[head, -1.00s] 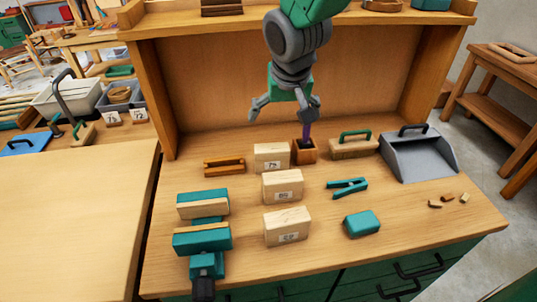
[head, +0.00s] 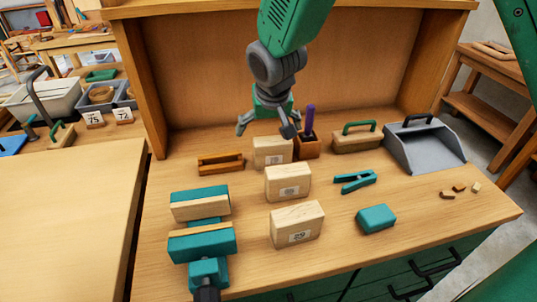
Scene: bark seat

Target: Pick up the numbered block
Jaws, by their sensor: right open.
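Three pale wooden blocks with number labels stand in a column on the bench. The front block (head: 297,222) reads 29. The labels on the middle block (head: 287,182) and the back block (head: 266,152) are too small to read surely. My right gripper (head: 264,132) is open and empty, pointing down, with its fingers spread above and around the back block's top in the picture. I cannot tell whether it touches that block. My left gripper is not in view.
A teal vise (head: 203,241) stands at front left. A wooden holder with a purple-handled tool (head: 309,122), a brush (head: 357,138) and a grey dustpan (head: 425,145) line the back. A teal clamp (head: 355,181) and teal block (head: 376,218) lie right of the blocks.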

